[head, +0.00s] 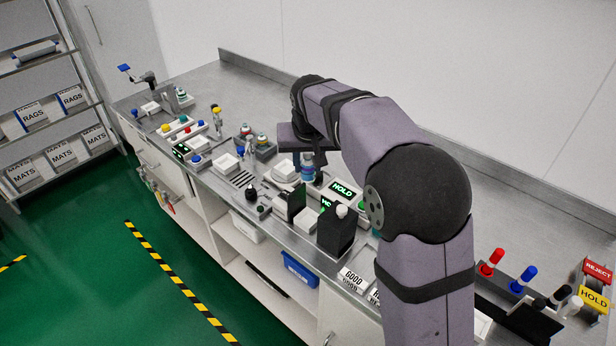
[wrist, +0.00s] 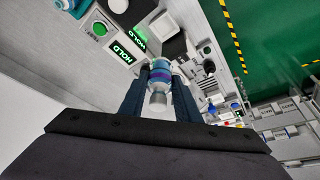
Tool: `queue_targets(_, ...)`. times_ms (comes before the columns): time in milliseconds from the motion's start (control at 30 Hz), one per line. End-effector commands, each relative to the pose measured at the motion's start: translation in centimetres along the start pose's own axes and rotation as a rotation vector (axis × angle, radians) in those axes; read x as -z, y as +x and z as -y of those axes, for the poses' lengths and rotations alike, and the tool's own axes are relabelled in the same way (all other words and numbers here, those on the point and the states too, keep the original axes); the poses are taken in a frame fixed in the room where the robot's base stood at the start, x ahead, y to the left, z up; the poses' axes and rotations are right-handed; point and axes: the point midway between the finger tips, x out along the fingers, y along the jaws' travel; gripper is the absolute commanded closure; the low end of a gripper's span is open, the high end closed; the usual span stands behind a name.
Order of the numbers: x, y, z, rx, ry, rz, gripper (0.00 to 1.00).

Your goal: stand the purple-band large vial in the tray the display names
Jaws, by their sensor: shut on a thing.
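My gripper (wrist: 160,78) is shut on a large vial (wrist: 159,72) with a purple band and light blue parts, held between the two dark fingers in the wrist view. In the head view the vial (head: 307,173) hangs below my gripper (head: 306,158), roughly upright, over the bench; I cannot tell its exact height. The display (head: 342,189) reads HOLD in green, and it also shows in the wrist view (wrist: 122,53). A yellow HOLD sign (head: 594,299) stands at the far right of the bench, below a red REJECT sign (head: 598,269). The trays there are mostly hidden or out of frame.
My arm crosses above the bench and hides part of it. A tall black block (head: 337,230) and GOOD-labelled item (head: 355,278) stand near the front edge. Red, blue, black and white-topped items (head: 522,280) stand at the right. The bench's back strip is clear.

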Motion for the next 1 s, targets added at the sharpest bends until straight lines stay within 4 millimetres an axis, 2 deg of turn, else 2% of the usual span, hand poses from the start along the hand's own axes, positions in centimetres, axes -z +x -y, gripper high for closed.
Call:
queue_targets(367,0.3,-0.8,-0.1,0.0,0.003,0.0,0.96)
queue_targets(567,0.7,-0.7,-2.1,-0.015,0.037,-0.001,0.96)
queue_targets(667,1.0,-0.6,-4.4,-0.031,0.076,-0.001,0.96)
queue_targets(767,1.5,-0.9,-7.5,-0.054,0.131,-0.002,0.96)
queue_targets(867,1.9,-1.5,-11.5,-0.082,0.199,-0.003,0.96)
queue_targets(1000,1.9,-3.0,-18.0,-0.128,0.311,-0.003,0.96)
